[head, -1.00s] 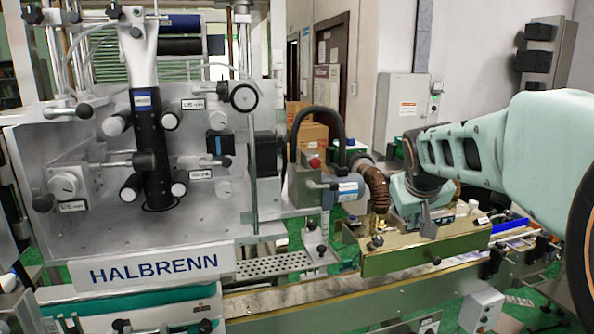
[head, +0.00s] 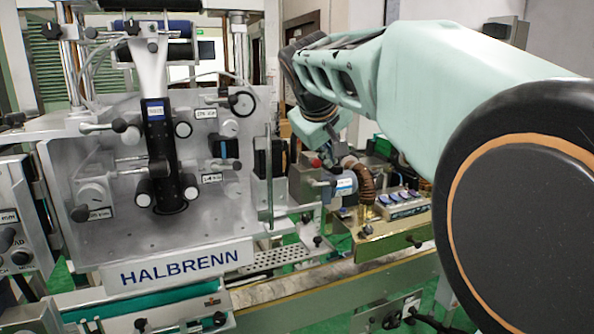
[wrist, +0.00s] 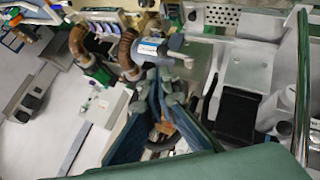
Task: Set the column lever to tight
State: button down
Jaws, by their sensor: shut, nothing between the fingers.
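My gripper (wrist: 165,82) is shut and empty in the wrist view, its fingertips close to a grey cylinder with a blue-and-white label (wrist: 148,48). A pale lever (wrist: 182,60) sticks out from that cylinder; I cannot tell whether a gap separates it from the fingers. In the head view the same labelled cylinder (head: 345,186) stands right of the HALBRENN machine, with a lever (head: 318,183) on its left side. My gripper is partly hidden there behind my wrist, above the cylinder. I cannot read any tight mark or be sure which lever is the column lever.
The HALBRENN machine (head: 180,268) has several black-knobbed levers and a black central column (head: 160,150). A brown ribbed hose (head: 366,188) and a brass-coloured box (head: 395,236) stand right of the cylinder. A clear guard edge (head: 270,185) stands left of it.

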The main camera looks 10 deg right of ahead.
jog(key=shift+s+a+r, duration=0.2)
jog(key=shift+a+r, duration=0.4)
jog(key=shift+a, duration=0.25)
